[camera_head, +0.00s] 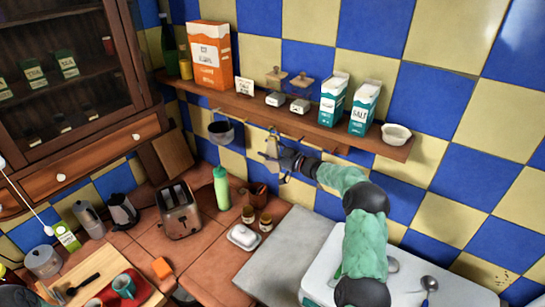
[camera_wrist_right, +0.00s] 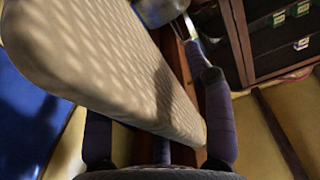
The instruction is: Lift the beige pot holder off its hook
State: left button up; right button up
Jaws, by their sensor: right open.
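The beige pot holder (camera_head: 271,148) hangs below the wall shelf, partly hidden by my right gripper (camera_head: 284,164). In the right wrist view the pot holder (camera_wrist_right: 115,65) is large and close, a pale panel with a dotted shadow pattern. It passes between the two fingers of my right gripper (camera_wrist_right: 160,125), which stand apart on either side of it. Its hook cannot be made out clearly. My right arm reaches in from the lower right.
The wooden shelf (camera_head: 300,119) carries boxes, cartons and a white bowl (camera_head: 396,134). A dark saucepan (camera_head: 221,131) hangs to the left of the pot holder. Below stand a green bottle (camera_head: 221,187), a toaster (camera_head: 179,210) and a white butter dish (camera_head: 243,237). A grey slab (camera_head: 290,250) is clear.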

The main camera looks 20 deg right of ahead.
jog(key=shift+c, duration=0.3)
grip_shut()
jog(key=shift+r, duration=0.1)
jog(key=shift+a+r, duration=0.15)
jog(key=shift+r, duration=0.6)
jog(key=s+a+b, duration=0.1)
jog(key=s+a, duration=0.3)
jog(key=a, duration=0.3)
jog(key=s+a+b, duration=0.1)
jog(key=s+a, duration=0.4)
jog(key=a, duration=0.3)
jog(key=shift+a, duration=0.2)
